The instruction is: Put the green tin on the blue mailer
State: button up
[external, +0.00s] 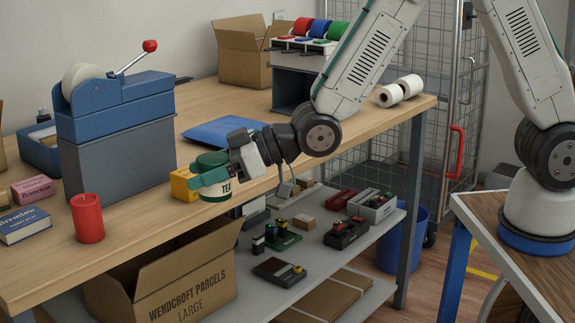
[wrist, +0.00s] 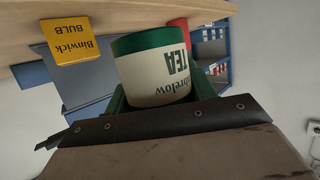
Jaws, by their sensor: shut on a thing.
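The green tin (external: 217,190) is a cream-labelled tea tin with a green lid. My gripper (external: 212,179) is shut on it near the counter's front edge. In the wrist view the tin (wrist: 155,75) sits between green fingers, with its lettering upside down. The blue mailer (external: 224,131) lies flat on the counter, behind my gripper and partly hidden by it. The tin is apart from the mailer in the external view. I cannot tell how high the tin is above the counter.
A yellow bulb box (external: 183,185) stands just left of the tin; it also shows in the wrist view (wrist: 71,41). An open carton (external: 245,65) stands behind.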

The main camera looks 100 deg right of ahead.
jog(key=s+d+r+m+h, duration=0.1)
jog(key=s+d+m+h, duration=0.15)
jog(key=d, duration=0.45)
jog(key=s+d+r+m+g+h, duration=0.1)
jog(key=s+d+r, duration=0.1)
jog(key=s+d, duration=0.35)
jog(key=s+d+r+m+h, duration=0.1)
jog(key=d+h, duration=0.1)
jog(key=d, duration=0.6)
jog(key=s+d+m+g+h, duration=0.4)
jog(key=s+d, duration=0.6)
jog(key=s, duration=0.5)
jog(key=shift+m+t, duration=0.25)
jog(key=shift+t, duration=0.15)
jog(key=w+d, duration=0.2)
jog(key=w, duration=0.2)
jog(key=w+d+f, duration=0.1)
jog(key=w+d, duration=0.2)
jog(key=w, duration=0.1)
jog(key=w+d, duration=0.3)
jog(key=w, duration=0.2)
jog(key=shift+d+f, duration=0.2)
jog(key=shift+f, duration=0.2)
jog(key=shift+w+f, duration=0.1)
jog(key=shift+f, duration=1.65)
jog(key=shift+f, duration=0.1)
jog(key=o, duration=1.1)
jog(key=shift+c, duration=0.2)
